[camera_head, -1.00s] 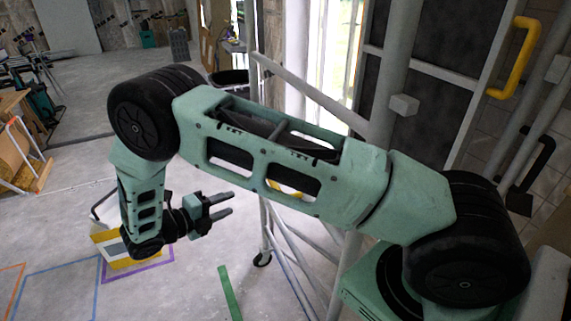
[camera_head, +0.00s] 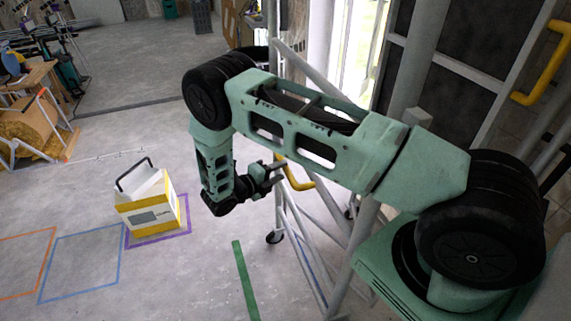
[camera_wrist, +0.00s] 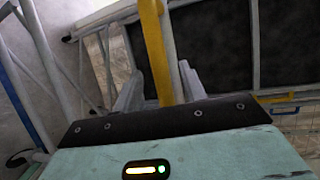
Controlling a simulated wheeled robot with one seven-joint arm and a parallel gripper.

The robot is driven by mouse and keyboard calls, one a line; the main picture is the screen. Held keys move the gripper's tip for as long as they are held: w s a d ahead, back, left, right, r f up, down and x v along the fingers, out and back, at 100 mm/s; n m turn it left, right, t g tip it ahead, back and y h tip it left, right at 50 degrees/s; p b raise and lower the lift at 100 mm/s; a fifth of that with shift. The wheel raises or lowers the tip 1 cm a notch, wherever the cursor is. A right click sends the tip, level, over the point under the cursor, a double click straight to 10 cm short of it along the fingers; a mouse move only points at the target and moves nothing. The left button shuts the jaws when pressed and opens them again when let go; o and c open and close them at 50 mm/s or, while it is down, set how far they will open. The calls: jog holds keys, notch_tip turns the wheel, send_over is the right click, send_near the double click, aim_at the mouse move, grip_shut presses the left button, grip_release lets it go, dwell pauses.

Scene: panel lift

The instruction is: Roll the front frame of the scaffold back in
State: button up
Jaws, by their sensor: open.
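The scaffold is made of grey tubes and stands right of centre. Its frame with slanted tubes (camera_head: 300,235) rests on a dark caster (camera_head: 274,238) on the floor. A yellow handle (camera_head: 300,181) is on this frame. My gripper (camera_head: 279,171) is open, its fingers close to that handle's left side. In the wrist view the yellow handle (camera_wrist: 155,45) runs upright, and its lower part lies between the two grey fingers of my gripper (camera_wrist: 160,88). I cannot tell whether the fingers touch it.
Another yellow handle (camera_head: 541,62) is at the upper right. A green strip (camera_head: 245,280) lies on the floor left of the caster. A yellow and white box (camera_head: 150,210) stands in a purple outline. Blue and orange floor outlines are further left. The floor between box and strip is clear.

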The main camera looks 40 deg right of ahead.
aim_at(286, 169)
jog(key=shift+p+x, duration=0.4)
jog(key=shift+x, duration=1.25)
grip_shut()
jog(key=shift+d, duration=0.15)
jog(key=s+d, duration=0.3)
jog(key=d, duration=0.7)
jog(key=s+d+b, duration=0.1)
jog(key=s+d, duration=0.2)
jog(key=d, duration=0.8)
jog(key=s+d, duration=0.3)
jog(key=d, duration=0.8)
jog(key=shift+s+b, duration=0.3)
jog(key=shift+b, duration=0.05)
jog(key=shift+d+r, duration=0.1)
grip_release()
jog(key=shift+d, duration=0.1)
